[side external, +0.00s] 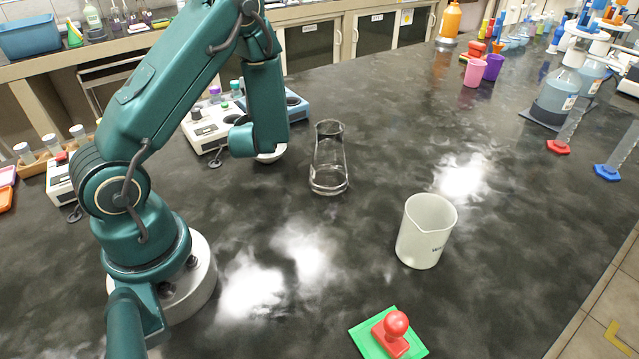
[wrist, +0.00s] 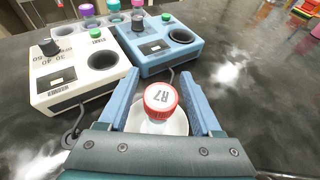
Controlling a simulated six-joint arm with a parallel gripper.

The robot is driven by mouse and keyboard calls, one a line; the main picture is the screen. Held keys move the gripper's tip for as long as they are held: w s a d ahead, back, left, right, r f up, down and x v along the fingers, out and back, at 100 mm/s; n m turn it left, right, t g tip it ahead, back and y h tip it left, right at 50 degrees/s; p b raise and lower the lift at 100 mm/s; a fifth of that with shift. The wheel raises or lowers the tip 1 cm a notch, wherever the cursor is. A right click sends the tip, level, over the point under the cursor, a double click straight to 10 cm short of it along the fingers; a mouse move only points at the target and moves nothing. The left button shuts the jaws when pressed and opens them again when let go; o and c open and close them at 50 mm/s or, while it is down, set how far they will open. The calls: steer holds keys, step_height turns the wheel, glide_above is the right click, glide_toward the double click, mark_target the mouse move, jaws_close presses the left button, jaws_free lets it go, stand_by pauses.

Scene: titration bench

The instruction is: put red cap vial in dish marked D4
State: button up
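The red cap vial (wrist: 160,98) is in the wrist view, its cap labelled R7. It is over or in a small white dish (wrist: 177,122), whose rim shows around it; I cannot tell whether it touches the bottom. No D4 mark is readable. My gripper (wrist: 161,86) has one blue finger on each side of the vial, with a visible gap between each finger and the cap. In the side view the white dish (side external: 271,154) shows partly below my wrist; the fingers and vial are hidden there.
A white device (wrist: 82,82) and a blue device (wrist: 155,62) stand just beyond the dish. In the side view a glass flask (side external: 328,160) stands right of my wrist, with a white beaker (side external: 425,232) and a red-knobbed piece on a green pad (side external: 391,334) nearer.

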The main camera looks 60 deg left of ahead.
steer(key=shift+r, duration=0.15)
steer(key=shift+v, duration=3.75)
steer(key=shift+s+a+r+n, duration=0.1)
steer(key=shift+r+n, duration=0.05)
steer(key=shift+n, duration=0.15)
steer(key=s+r+n+g+y, duration=0.35)
steer(key=s+n+g, duration=0.6)
steer(key=n, duration=0.45)
steer(key=s+d+f+n+g+h, duration=0.2)
steer(key=s+d+n+h, duration=0.25)
steer(key=s+n, duration=0.2)
steer(key=w+d+r+n+t+h, duration=0.2)
steer(key=w+d+r+t+h, duration=0.1)
steer(key=d, duration=0.4)
steer(key=w+d+r+n+t+h, duration=0.1)
steer(key=w+d+r+t+h, duration=0.2)
steer(key=d+t+h, duration=0.3)
steer(key=shift+w+d+n+h, duration=0.35)
steer(key=shift+w+d+h, duration=0.15)
steer(key=shift+d, duration=0.45)
